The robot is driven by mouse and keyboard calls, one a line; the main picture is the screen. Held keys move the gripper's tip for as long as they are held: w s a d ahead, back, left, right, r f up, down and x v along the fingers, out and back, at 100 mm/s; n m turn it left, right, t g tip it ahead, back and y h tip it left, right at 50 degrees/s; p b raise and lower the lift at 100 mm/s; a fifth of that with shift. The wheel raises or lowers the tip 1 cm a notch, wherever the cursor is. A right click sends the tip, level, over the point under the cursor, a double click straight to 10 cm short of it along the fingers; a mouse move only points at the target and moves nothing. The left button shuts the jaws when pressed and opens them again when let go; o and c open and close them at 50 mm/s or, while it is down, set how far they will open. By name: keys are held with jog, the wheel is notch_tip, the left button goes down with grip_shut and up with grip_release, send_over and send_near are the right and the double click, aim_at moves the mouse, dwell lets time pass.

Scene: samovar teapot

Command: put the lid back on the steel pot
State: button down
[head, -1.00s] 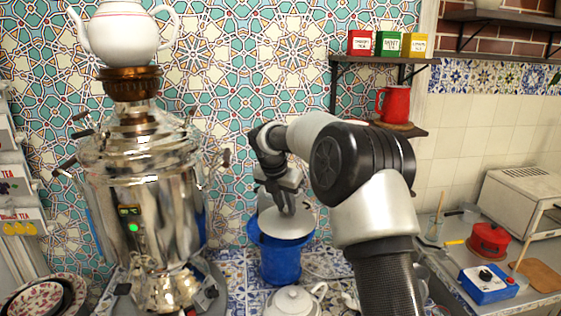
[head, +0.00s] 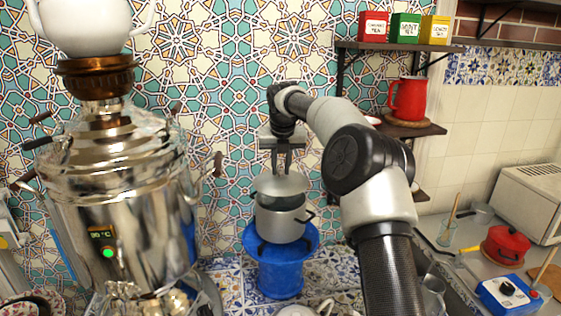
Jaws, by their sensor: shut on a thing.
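The steel pot (head: 281,223) stands upright on a round blue stand (head: 281,268), with a dark handle showing on its right. The grey metal lid (head: 281,187) is above the pot's mouth. The lid's knob is hidden between the fingers.
A large steel samovar (head: 125,190) with a white teapot (head: 85,25) on top stands at the left. A red jug (head: 408,98) sits on a shelf at the right. A red pot (head: 506,245) is on the right counter. The tiled wall is close behind.

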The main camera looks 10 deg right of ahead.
aim_at(281, 177)
jog(key=shift+w+f+b, duration=0.1)
jog(key=shift+f+b, duration=0.35)
jog(key=shift+f, duration=1.8)
jog(key=shift+r+p, duration=0.1)
jog(key=shift+p, duration=0.35)
jog(key=shift+f, duration=0.2)
dwell(0.3)
jog(key=c, duration=1)
grip_release()
jog(key=shift+r, duration=3.45)
